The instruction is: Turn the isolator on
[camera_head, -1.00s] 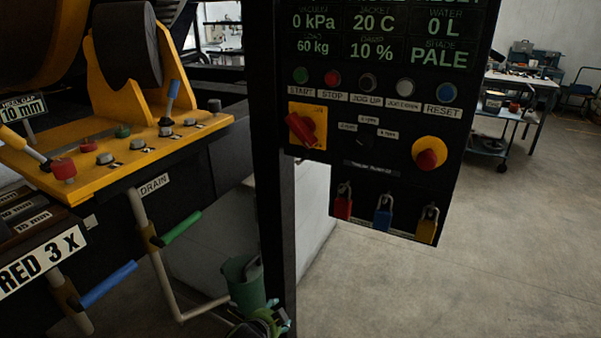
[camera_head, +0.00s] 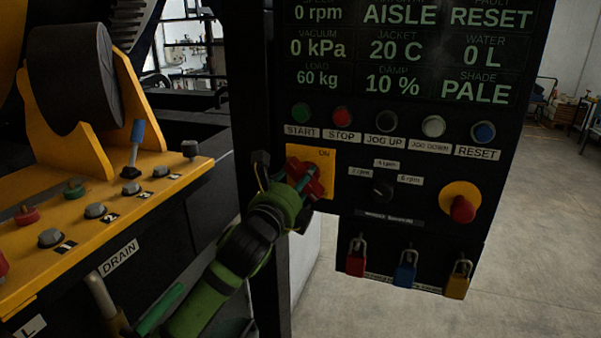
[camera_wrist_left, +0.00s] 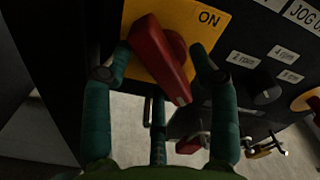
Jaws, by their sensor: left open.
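The isolator is a red rotary handle (camera_head: 311,184) on a yellow plate (camera_head: 322,158) marked ON, at the lower left of the black control panel. In the left wrist view the red handle (camera_wrist_left: 160,60) slants from upper left to lower right, its end pointing toward me. My left gripper (camera_head: 291,188) is at the handle. In the wrist view its open green fingers (camera_wrist_left: 163,75) stand on either side of the handle, with a gap on the right; whether the left finger touches is unclear. My right gripper is not in view.
A red knob (camera_head: 462,208) on a yellow disc, a black selector (camera_head: 382,191) and several push buttons share the panel. Red, blue (camera_head: 404,275) and yellow padlocks hang below. A yellow machine deck (camera_head: 110,225) with knobs and a lever is at left.

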